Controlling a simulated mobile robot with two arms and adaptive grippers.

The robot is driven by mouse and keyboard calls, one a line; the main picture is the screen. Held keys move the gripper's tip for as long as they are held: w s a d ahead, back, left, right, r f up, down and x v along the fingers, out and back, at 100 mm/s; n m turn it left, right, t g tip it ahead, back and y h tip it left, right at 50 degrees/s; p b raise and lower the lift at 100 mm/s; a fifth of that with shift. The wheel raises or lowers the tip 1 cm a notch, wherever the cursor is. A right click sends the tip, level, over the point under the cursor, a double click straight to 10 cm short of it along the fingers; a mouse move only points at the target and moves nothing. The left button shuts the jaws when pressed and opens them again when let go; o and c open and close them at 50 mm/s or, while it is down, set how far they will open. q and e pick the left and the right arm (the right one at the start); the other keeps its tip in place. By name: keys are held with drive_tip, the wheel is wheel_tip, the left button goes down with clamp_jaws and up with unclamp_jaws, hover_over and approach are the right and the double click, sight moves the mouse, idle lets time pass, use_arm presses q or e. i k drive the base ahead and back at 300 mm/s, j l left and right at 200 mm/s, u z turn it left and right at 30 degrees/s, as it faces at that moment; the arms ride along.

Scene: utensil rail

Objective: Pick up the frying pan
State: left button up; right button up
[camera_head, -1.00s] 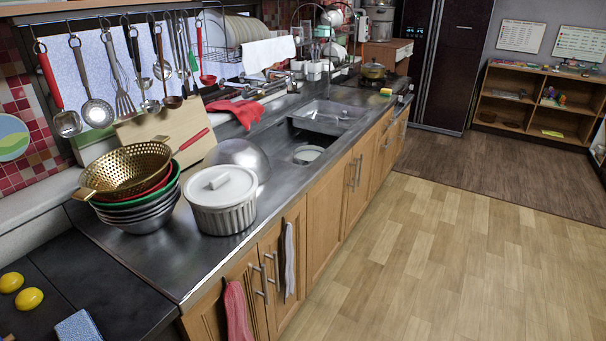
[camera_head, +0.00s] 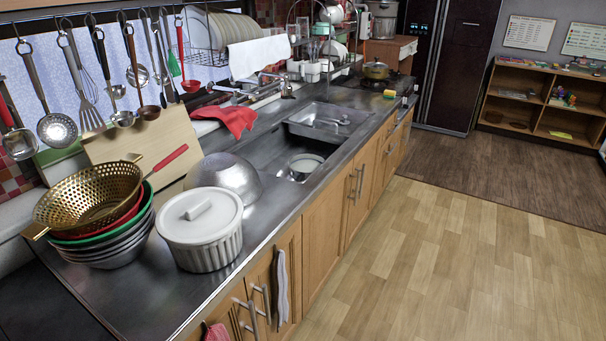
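No frying pan can be clearly made out. A red handle (camera_head: 167,158) sticks up behind the gold colander (camera_head: 92,196); I cannot tell what it belongs to. The colander sits on a stack of nested bowls (camera_head: 120,252) at the left of the counter. Neither of my grippers is in view.
A white lidded pot (camera_head: 203,245) and an upturned metal bowl (camera_head: 222,176) stand beside the stack. Utensils hang from the rail above. The sink (camera_head: 325,120) lies farther along the counter (camera_head: 262,212). The wooden floor (camera_head: 440,260) to the right is clear.

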sight(301, 165)
drive_tip(key=i+l+u, duration=0.1)
drive_tip(key=u, duration=0.3)
drive_tip(key=i+l+u, duration=0.1)
drive_tip(key=u, duration=0.3)
drive_tip(key=l+u, duration=0.2)
drive_tip(key=u, duration=0.2)
drive_tip(key=i+l+u, duration=0.25)
drive_tip(key=l+u, duration=0.15)
drive_tip(key=l, duration=0.85)
drive_tip(key=l+u, duration=0.4)
drive_tip(key=l, duration=0.9)
